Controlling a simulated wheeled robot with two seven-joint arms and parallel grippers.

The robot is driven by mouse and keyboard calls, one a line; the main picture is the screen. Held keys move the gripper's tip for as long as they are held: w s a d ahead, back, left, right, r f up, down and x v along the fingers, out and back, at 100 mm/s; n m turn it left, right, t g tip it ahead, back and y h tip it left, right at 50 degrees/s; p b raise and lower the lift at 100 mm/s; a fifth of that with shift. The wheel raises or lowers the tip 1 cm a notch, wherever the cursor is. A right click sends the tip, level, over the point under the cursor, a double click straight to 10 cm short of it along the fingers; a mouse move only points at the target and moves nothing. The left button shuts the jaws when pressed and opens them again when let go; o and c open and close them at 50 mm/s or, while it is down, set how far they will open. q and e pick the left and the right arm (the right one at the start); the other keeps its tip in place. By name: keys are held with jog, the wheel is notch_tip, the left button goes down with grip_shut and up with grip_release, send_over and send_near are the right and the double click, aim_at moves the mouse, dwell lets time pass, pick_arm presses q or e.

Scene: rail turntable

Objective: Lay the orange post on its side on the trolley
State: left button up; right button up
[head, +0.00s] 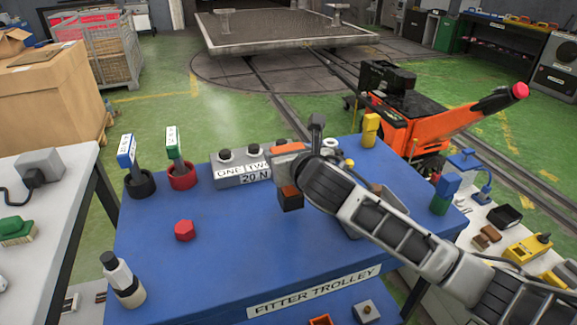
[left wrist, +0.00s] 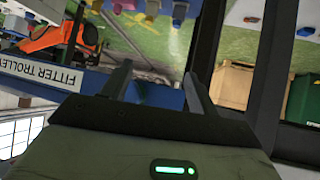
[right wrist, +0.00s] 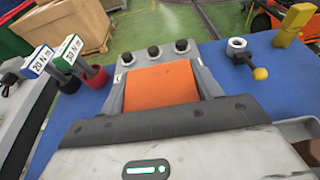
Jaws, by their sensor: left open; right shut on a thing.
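The fitter trolley (head: 215,270) has a blue top and fills the middle of the head view. My right gripper (head: 292,172) is over the middle of the trolley top, in front of the grey ONE/TWO block. It is shut on the orange post (right wrist: 160,88), whose orange face shows between the fingers in the right wrist view. In the head view the fingers and arm cover part of the post, so its exact tilt and any contact with the top are unclear. My left gripper (left wrist: 158,72) is open and empty in the left wrist view, off the head view.
The grey ONE/TWO block (head: 229,172), a blue-tagged tool (head: 128,150) and a green-tagged tool (head: 174,148) stand along the back. A red hexagonal piece (head: 184,230) and a white bottle (head: 122,280) are at left. A yellow piece (head: 370,130) is back right. The front middle is clear.

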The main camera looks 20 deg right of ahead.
jog(key=shift+f, duration=1.5)
jog(key=o, duration=1.1)
jog(key=shift+f, duration=0.2)
jog(key=shift+s+r, duration=0.1)
jog(key=shift+r, duration=0.1)
jog(key=v, duration=1.2)
